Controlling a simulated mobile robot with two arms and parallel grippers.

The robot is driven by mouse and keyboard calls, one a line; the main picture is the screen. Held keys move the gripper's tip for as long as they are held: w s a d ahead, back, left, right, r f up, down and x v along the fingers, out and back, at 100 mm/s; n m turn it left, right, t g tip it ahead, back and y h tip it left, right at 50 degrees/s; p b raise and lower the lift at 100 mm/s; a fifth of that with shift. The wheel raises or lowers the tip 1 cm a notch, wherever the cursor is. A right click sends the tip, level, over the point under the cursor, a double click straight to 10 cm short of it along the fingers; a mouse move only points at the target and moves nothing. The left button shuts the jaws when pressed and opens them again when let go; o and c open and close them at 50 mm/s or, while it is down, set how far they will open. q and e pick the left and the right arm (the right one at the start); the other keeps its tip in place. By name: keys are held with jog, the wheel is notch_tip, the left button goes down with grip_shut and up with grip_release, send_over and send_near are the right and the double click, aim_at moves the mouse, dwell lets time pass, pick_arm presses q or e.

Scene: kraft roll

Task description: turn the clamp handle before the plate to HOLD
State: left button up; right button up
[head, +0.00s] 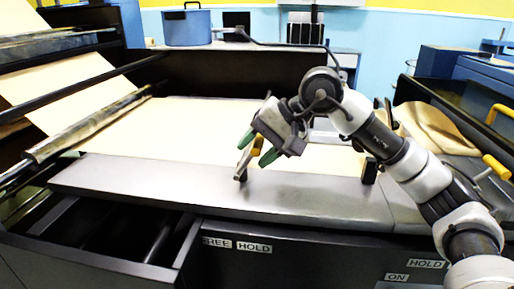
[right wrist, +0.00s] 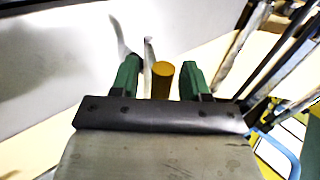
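My left gripper is out of view.
A brown paper sheet (head: 185,125) lies behind the plate. At the right are another HOLD label (head: 426,264), an ON label (head: 396,277) and yellow handles (head: 497,166). An open drawer (head: 110,238) is at the lower left. A blue pot (head: 187,27) stands at the back.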

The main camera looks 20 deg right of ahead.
jog(key=shift+d+r, duration=0.1)
jog(key=v, duration=1)
jog(key=shift+s+d+r, duration=0.15)
jog(key=shift+d+r, duration=0.05)
jog(key=shift+r, duration=0.05)
